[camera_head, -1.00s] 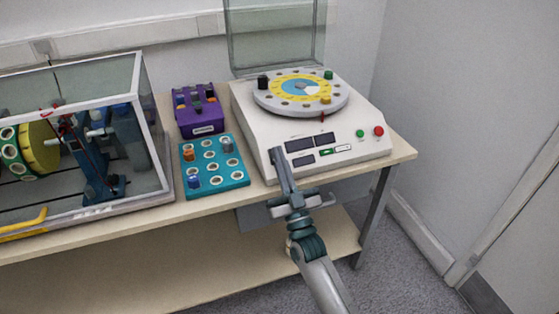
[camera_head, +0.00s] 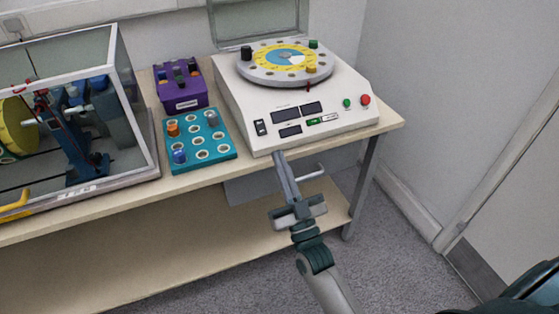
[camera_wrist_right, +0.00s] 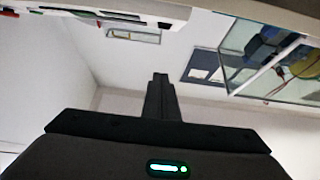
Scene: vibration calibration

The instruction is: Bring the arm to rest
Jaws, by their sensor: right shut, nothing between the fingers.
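My right gripper (camera_head: 278,156) is shut and empty. Its fingertips point at the front edge of the white calibration machine (camera_head: 340,119), just below and in front of it. Whether they touch it cannot be told. The right arm comes up from the bottom of the head view. In the right wrist view the closed fingers (camera_wrist_right: 160,78) stand up in the middle, with the machine's pale edge across the top. My left gripper is not in view.
A teal rack (camera_head: 222,151) with several holes and a purple block (camera_head: 181,101) stand left of the machine. A glass-walled case (camera_head: 140,128) stands further left on the wooden table (camera_head: 200,180). Grey floor (camera_head: 390,260) is open at the right.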

